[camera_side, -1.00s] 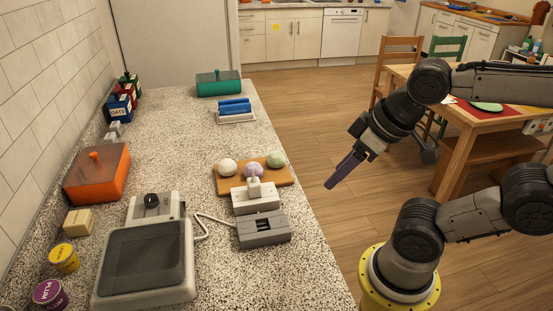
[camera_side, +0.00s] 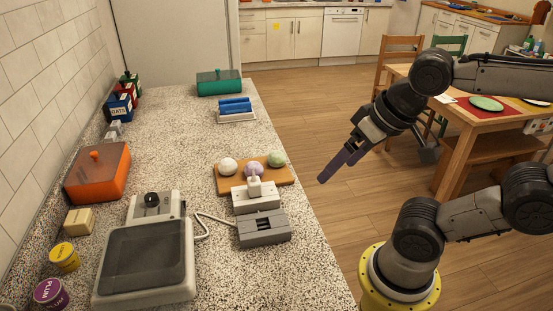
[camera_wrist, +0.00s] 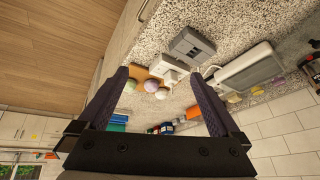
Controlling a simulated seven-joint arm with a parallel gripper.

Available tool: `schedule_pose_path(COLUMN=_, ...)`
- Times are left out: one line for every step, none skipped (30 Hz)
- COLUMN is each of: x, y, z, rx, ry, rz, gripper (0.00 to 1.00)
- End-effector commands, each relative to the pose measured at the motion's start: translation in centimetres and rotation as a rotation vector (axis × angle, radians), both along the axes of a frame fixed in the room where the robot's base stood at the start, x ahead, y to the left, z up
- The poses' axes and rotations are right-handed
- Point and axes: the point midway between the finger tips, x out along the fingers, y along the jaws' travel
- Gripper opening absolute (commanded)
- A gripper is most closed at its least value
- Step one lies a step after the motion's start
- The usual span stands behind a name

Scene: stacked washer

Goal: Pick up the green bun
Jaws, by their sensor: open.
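The green bun (camera_side: 276,159) sits at the right end of a wooden board (camera_side: 227,188) on the counter, with a purple bun (camera_side: 254,169) and a white bun (camera_side: 228,166) in a row to its left. My gripper (camera_side: 322,180) is open and empty, off the counter's right edge and to the right of the buns. In the wrist view its two purple fingers (camera_wrist: 160,82) stand wide apart, and the buns show small between them, some way off.
A white block with a plug (camera_side: 256,196) and a grey socket box (camera_side: 264,229) stand just in front of the board. A large grey appliance (camera_side: 146,262) lies front left. An orange box (camera_side: 97,173) is by the wall. The counter behind the board is clear up to a blue rack (camera_side: 236,109).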

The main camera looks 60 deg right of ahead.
Motion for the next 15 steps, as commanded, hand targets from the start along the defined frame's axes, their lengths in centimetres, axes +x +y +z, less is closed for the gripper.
schedule_pose_path(x=0.7, y=-0.3, z=1.2, rx=0.032, ry=-0.004, rz=-0.092, gripper=1.00)
schedule_pose_path(x=1.2, y=-0.5, z=1.8, rx=0.054, ry=0.000, rz=-0.152, gripper=1.00)
schedule_pose_path(x=2.0, y=-0.9, z=2.7, rx=0.080, ry=0.007, rz=-0.237, gripper=1.00)
schedule_pose_path(x=2.6, y=-1.1, z=3.3, rx=0.099, ry=0.014, rz=-0.302, gripper=1.00)
schedule_pose_path(x=3.4, y=-1.4, z=3.9, rx=0.118, ry=0.020, rz=-0.368, gripper=1.00)
schedule_pose_path(x=4.4, y=-1.8, z=4.6, rx=0.139, ry=0.030, rz=-0.455, gripper=1.00)
schedule_pose_path(x=5.4, y=-2.1, z=5.1, rx=0.155, ry=0.038, rz=-0.523, gripper=1.00)
schedule_pose_path(x=6.3, y=-2.5, z=5.5, rx=0.167, ry=0.047, rz=-0.591, gripper=1.00)
schedule_pose_path(x=7.7, y=-3.0, z=6.0, rx=0.183, ry=0.056, rz=-0.683, gripper=1.00)
schedule_pose_path(x=8.8, y=-3.4, z=6.3, rx=0.192, ry=0.064, rz=-0.751, gripper=1.00)
schedule_pose_path(x=9.9, y=-3.8, z=6.5, rx=0.199, ry=0.071, rz=-0.818, gripper=1.00)
schedule_pose_path(x=11.4, y=-4.4, z=6.7, rx=0.206, ry=0.078, rz=-0.901, gripper=1.00)
schedule_pose_path(x=12.5, y=-4.8, z=6.6, rx=0.207, ry=0.084, rz=-0.959, gripper=1.00)
schedule_pose_path(x=13.6, y=-5.2, z=6.6, rx=0.209, ry=0.089, rz=-1.013, gripper=1.00)
schedule_pose_path(x=15.1, y=-5.8, z=6.4, rx=0.207, ry=0.096, rz=-1.080, gripper=1.00)
